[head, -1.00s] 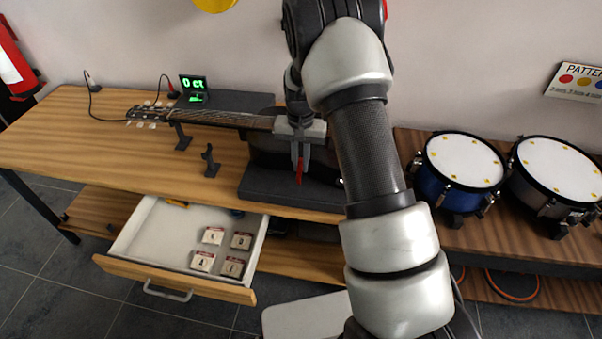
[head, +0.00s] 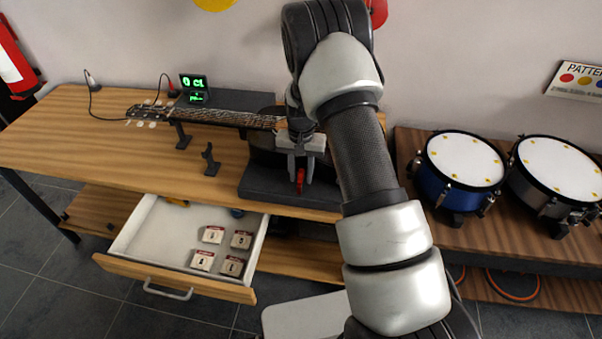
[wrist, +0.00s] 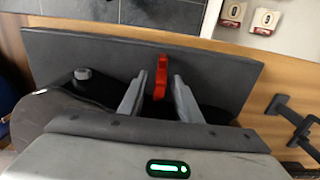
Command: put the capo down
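The red capo (head: 300,182) is on the dark padded board (head: 262,187) in front of the guitar body, near the board's front edge. In the wrist view the capo (wrist: 160,78) shows between the two fingertips, with a gap on each side. My gripper (head: 300,170) is open just above and around it, pointing down; its fingers (wrist: 158,95) are spread. How the capo's underside meets the board is hard to see.
The guitar neck (head: 225,117) runs left from the body past a black support. A small black stand (head: 210,160) is left of the board. The open drawer (head: 160,225) holds several labelled boxes. Drums (head: 462,160) stand to the right. A green-lit display (head: 193,84) is behind.

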